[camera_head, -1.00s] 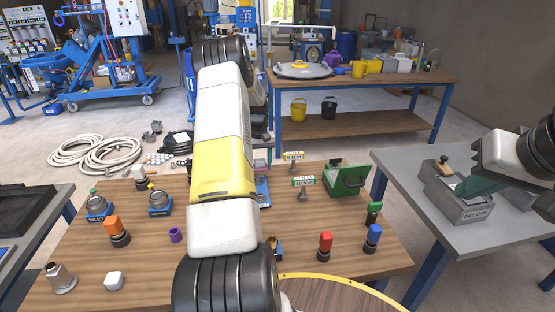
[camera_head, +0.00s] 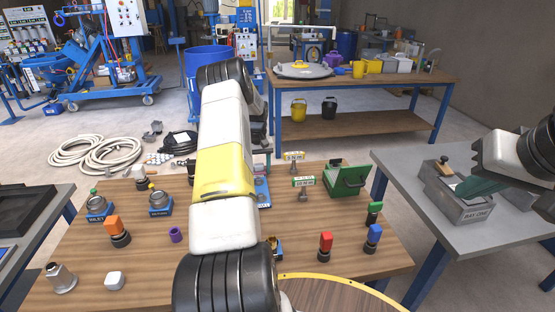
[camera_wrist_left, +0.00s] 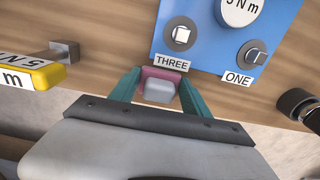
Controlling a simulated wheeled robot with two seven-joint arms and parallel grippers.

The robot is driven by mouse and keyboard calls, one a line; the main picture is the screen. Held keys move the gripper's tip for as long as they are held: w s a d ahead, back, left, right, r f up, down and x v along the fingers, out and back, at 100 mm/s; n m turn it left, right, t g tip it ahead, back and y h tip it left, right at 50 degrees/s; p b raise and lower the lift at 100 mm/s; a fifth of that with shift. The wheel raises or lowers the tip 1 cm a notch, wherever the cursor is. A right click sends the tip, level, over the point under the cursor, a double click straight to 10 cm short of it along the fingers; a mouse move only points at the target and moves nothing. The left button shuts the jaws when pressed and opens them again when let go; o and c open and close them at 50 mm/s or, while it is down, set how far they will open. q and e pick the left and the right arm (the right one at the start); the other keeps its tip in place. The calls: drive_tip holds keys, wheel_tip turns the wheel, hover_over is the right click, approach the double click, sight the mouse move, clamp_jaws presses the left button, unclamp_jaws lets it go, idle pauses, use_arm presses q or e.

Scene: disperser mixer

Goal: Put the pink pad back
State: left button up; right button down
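The pink pad (camera_wrist_left: 146,74) shows in the left wrist view as a pink piece behind a pale grey block. It sits between the two teal fingers of my left gripper (camera_wrist_left: 160,88), which touch its sides and look shut on it. It is close to the "THREE" label of a blue board (camera_wrist_left: 205,55) with square pegs. In the head view my left arm hides most of this board (camera_head: 262,194) and the gripper. My right gripper (camera_head: 512,192) is at the right edge with teal fingers, partly cut off, above a grey "BAY ONE" box (camera_head: 462,208).
A yellow "5 N m" block (camera_wrist_left: 35,76) stands left of the gripper in the wrist view, and a dark knob (camera_wrist_left: 297,103) is at right. On the wooden table (camera_head: 150,250) are a green case (camera_head: 347,180), coloured blocks on stands and a purple ring (camera_head: 175,235).

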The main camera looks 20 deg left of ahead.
sight(259, 165)
use_arm(q)
drive_tip(key=o, duration=0.4)
drive_tip(key=shift+c, duration=0.2)
wheel_tip(259, 165, up, 12)
drive_tip(key=s+d+r+m+t, duration=0.2)
drive_tip(key=s+d+r, duration=0.4)
drive_tip(key=d+r, duration=0.3)
drive_tip(key=s+d+r+m+t, duration=0.1)
drive_tip(key=s+d+r, duration=0.45)
drive_tip(key=r, duration=0.65)
drive_tip(key=s+d+m+t, duration=0.1)
drive_tip(key=s+d, duration=0.3)
drive_tip(key=s, duration=0.3)
drive_tip(key=s+d+m+t+h, duration=0.1)
drive_tip(key=s+d, duration=0.3)
drive_tip(key=s, duration=0.4)
drive_tip(key=s+d+r+m+t+h, duration=0.1)
drive_tip(key=s+d, duration=0.3)
drive_tip(key=s, duration=0.4)
drive_tip(key=shift+s+d+m, duration=0.25)
drive_tip(key=shift+d+m, duration=0.15)
drive_tip(key=shift+m, duration=0.1)
